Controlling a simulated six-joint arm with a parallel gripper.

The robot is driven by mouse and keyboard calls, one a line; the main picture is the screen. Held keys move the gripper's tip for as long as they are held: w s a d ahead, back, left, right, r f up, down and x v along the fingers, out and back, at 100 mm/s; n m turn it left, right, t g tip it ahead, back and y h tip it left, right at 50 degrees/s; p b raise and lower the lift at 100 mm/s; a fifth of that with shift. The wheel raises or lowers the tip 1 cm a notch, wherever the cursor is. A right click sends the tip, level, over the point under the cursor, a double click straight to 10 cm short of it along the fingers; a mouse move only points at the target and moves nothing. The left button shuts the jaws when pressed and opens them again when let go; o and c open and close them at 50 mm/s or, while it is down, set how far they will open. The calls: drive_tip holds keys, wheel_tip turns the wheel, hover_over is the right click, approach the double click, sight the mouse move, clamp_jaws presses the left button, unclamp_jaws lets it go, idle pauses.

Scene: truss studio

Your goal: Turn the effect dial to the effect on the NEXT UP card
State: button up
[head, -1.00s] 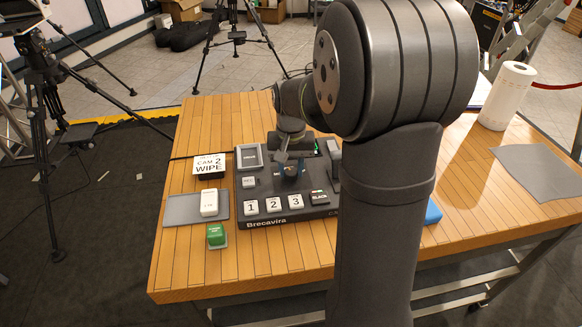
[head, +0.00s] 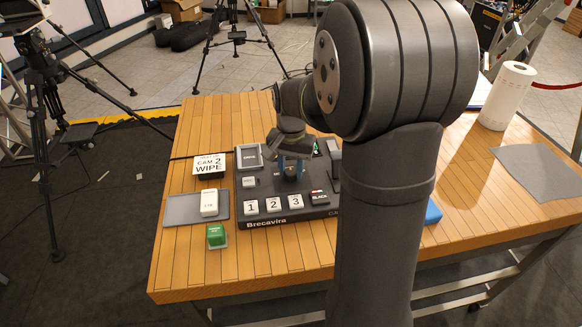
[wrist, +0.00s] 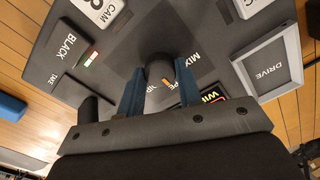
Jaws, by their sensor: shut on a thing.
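The NEXT UP card (head: 210,163) stands left of the console in the head view and reads CAM 2 WIPE. The effect dial (wrist: 160,66) is a dark round knob on the console, between my fingers in the wrist view. My gripper (wrist: 160,88), also seen in the head view (head: 291,172), is shut on the dial from two sides. An orange mark on the dial points down and to the right in the wrist view, near a label ending in "PE". MIX and part of another label show beside it. My fingers hide the rest, so the exact setting is unclear.
The console (head: 262,223) has white keys 1, 2 and 3 and a BLACK key (head: 319,197) in front of the dial. A framed DRIVE panel (wrist: 272,69) lies close by. A white block (head: 209,203) and green button (head: 216,235) stand to the left.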

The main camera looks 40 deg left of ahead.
sight(291, 171)
drive_tip(key=o, duration=1)
drive_tip(key=shift+r, duration=0.1)
wheel_tip(291, 171, up, 17)
drive_tip(key=shift+r, duration=0.2)
drive_tip(key=shift+f, duration=0.15)
wheel_tip(291, 171, down, 17)
drive_tip(key=shift+f, duration=0.15)
idle(0.4)
